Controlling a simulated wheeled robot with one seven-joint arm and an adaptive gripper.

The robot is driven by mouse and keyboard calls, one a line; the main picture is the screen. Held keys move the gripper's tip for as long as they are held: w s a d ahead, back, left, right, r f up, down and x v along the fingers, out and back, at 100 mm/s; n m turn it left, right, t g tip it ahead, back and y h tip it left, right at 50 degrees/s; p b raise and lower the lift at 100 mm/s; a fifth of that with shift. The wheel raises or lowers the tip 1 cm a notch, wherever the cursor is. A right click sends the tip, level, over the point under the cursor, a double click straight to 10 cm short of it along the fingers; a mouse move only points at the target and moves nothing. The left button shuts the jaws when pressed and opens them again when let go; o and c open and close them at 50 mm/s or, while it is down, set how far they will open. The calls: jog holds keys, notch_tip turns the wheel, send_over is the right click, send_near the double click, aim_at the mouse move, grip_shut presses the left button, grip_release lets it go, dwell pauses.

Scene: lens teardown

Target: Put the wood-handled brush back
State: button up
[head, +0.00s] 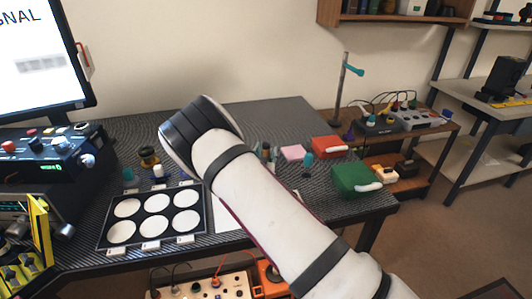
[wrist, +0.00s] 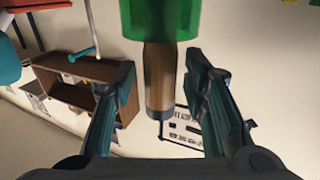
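The wood-handled brush (wrist: 160,75) shows in the wrist view as a brown wooden cylinder with a dark grey end. It runs into a wide green part (wrist: 160,18) at the top edge, and this view looks upside down. The handle lies between the two fingers of my gripper (wrist: 160,85), with a narrow gap on each side. I see no finger clearly touching it. In the head view my arm hides the gripper. A small brown and dark upright thing (head: 266,150) shows beside my arm there; I cannot tell whether it is the brush.
A black tray with several white discs (head: 102,236) lies left of my arm. A pink block (head: 292,152), a red box (head: 328,147), a teal item (head: 307,160) and a green box (head: 352,179) stand to the right. A pole stand (head: 341,95) rises behind.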

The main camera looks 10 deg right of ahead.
jog(key=shift+r, duration=0.2)
jog(key=p+v, duration=0.1)
jog(key=v, duration=1.1)
jog(key=shift+f, duration=0.1)
jog(key=s+a+r+g+y, duration=0.1)
jog(key=s+r+g+y, duration=0.4)
jog(key=r, duration=0.4)
jog(key=s+a+r+g+y, duration=0.1)
jog(key=s+r+g+y, duration=0.25)
jog(key=s+r, duration=0.5)
jog(key=s+d+r+n+g+h, duration=0.1)
jog(key=s+d+r+n+g, duration=0.1)
jog(key=s, duration=1.2)
jog(key=s+d+r+n+g, duration=0.2)
jog(key=s+d+r+g, duration=0.1)
jog(key=s, duration=1.1)
jog(key=shift+s+d+r+h, duration=0.2)
jog(key=shift+d+r+h, duration=0.25)
jog(key=shift+d, duration=0.4)
